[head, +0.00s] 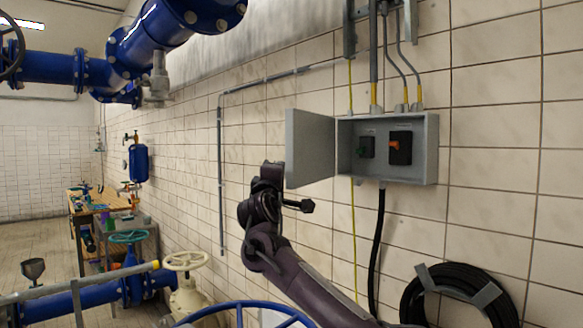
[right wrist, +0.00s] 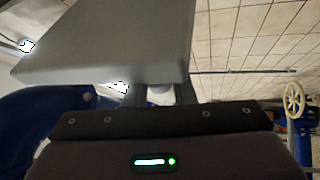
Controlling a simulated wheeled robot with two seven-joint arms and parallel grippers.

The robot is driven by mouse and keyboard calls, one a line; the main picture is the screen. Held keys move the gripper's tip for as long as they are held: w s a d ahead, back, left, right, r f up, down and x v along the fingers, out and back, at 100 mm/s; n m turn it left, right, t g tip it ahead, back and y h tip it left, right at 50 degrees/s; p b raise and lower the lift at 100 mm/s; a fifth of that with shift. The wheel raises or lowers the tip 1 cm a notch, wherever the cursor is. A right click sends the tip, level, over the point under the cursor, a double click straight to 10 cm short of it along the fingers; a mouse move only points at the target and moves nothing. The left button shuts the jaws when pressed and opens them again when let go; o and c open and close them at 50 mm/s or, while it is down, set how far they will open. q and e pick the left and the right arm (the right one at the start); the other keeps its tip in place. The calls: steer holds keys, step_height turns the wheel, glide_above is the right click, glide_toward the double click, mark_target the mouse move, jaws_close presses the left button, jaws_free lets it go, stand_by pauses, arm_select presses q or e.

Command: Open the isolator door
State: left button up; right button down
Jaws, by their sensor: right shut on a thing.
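The isolator door (head: 310,148) is a flat grey panel hinged on the left side of the grey isolator box (head: 428,150). It stands swung wide open to the left, so the inside of the box shows. My right gripper (head: 283,180) is at the door's free left edge, near its lower corner. In the right wrist view the door (right wrist: 115,45) fills the upper middle, and my right gripper (right wrist: 158,95) is shut on a small pale part at its edge. The door partly hides the fingertips in the head view. My left gripper is not in view.
A coiled black hose (head: 412,300) hangs at lower right. Blue pipes (head: 45,68) and a cream handwheel (head: 185,261) are at left.

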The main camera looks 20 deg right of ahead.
steer(key=shift+w+a+r+p, duration=0.1)
steer(key=shift+w+a+p, duration=0.2)
steer(key=shift+w+a, duration=0.3)
steer(key=shift+w+d, duration=0.15)
steer(key=c, duration=1.5)
jaws_free()
steer(key=shift+o, duration=1.2)
steer(key=shift+w+d, duration=0.1)
steer(key=b+v, duration=0.5)
steer(key=v, duration=0.3)
steer(key=shift+b, duration=0.3)
